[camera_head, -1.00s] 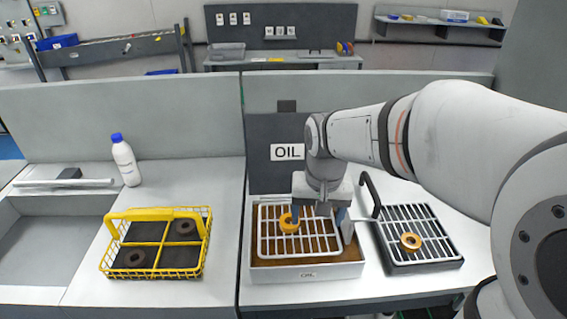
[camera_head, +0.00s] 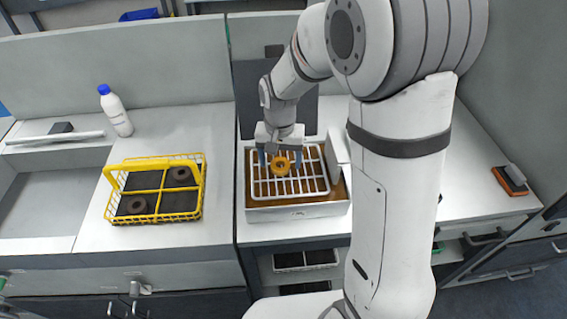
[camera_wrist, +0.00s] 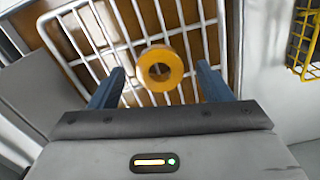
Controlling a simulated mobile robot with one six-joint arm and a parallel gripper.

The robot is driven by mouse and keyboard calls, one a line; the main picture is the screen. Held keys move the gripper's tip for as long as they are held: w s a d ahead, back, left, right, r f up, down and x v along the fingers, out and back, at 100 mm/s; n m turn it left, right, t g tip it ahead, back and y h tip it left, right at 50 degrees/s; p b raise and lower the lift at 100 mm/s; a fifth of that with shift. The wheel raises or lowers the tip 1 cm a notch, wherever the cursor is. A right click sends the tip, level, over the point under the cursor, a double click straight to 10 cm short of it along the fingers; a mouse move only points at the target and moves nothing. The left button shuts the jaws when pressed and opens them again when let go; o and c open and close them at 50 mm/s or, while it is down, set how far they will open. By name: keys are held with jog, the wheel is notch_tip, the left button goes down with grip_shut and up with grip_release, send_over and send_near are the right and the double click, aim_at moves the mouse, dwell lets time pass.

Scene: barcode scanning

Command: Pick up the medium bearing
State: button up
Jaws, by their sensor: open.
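An orange-yellow ring-shaped bearing (camera_head: 275,168) sits at the white wire rack (camera_head: 262,187) in the oil tray (camera_head: 300,211). It also shows in the wrist view (camera_wrist: 160,85), lying flat with its hole facing me. My gripper (camera_head: 280,160) is over the tray, fingers pointing down. In the wrist view my gripper (camera_wrist: 160,85) is open, one blue finger on each side of the bearing, with a gap to each. I cannot tell the exact height between fingertips and bearing. Several dark ring bearings, such as one at the back right (camera_head: 180,174), lie in the yellow basket (camera_head: 112,196).
A white bottle with a blue cap (camera_head: 116,112) stands at the back left, beside a sink (camera_head: 45,205). An orange-and-black block (camera_head: 510,180) lies at the far right. My arm covers much of the right bench. The bench between basket and tray is clear.

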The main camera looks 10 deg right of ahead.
jog(key=shift+f, duration=0.3)
jog(key=shift+c, duration=0.3)
jog(key=shift+r, duration=0.1)
jog(key=c, duration=1.2)
